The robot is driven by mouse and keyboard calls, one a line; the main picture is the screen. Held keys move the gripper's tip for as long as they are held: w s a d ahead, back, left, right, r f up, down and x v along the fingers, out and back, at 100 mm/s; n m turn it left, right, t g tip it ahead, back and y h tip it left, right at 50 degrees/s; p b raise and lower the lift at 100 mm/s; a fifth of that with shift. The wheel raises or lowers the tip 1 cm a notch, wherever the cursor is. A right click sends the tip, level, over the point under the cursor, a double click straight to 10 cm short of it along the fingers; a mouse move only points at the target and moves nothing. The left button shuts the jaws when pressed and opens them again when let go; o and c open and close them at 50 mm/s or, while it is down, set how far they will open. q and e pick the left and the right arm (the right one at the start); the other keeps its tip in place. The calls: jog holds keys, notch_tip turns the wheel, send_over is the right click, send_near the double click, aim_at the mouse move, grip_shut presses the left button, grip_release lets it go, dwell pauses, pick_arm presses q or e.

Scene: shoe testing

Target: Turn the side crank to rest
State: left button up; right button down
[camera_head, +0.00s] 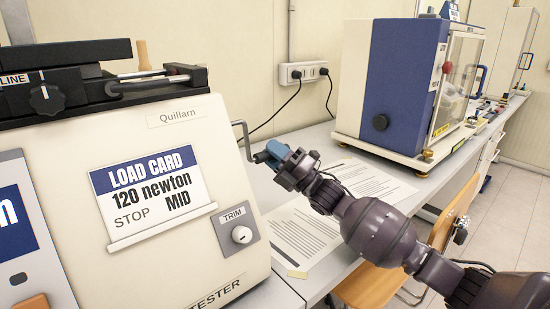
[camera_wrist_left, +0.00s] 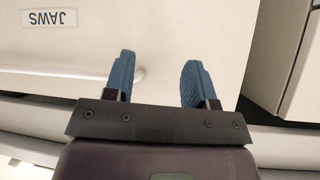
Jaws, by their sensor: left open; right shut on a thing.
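The side crank (camera_head: 240,128) is a thin grey bent rod on the right side of the cream tester (camera_head: 110,225). My right gripper (camera_head: 268,155), with blue fingers, reaches in from the right and is shut on the crank's handle end, which its fingers hide.
A load card (camera_head: 150,190) reading 120 newton, STOP, MID and a TRIM knob (camera_head: 242,234) are on the tester's front. Printed sheets (camera_head: 325,205) lie on the table beside it. A blue and white machine (camera_head: 400,90) stands behind. A wooden chair (camera_head: 375,288) is below my right arm.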

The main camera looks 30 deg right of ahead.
jog(key=shift+w+f, duration=0.1)
jog(key=shift+w, duration=0.3)
jog(key=shift+w+a, duration=0.1)
jog(key=shift+w, duration=0.15)
jog(key=c, duration=0.9)
grip_release()
jog(key=shift+w, duration=0.15)
jog(key=v, duration=0.7)
jog(key=shift+s, duration=0.3)
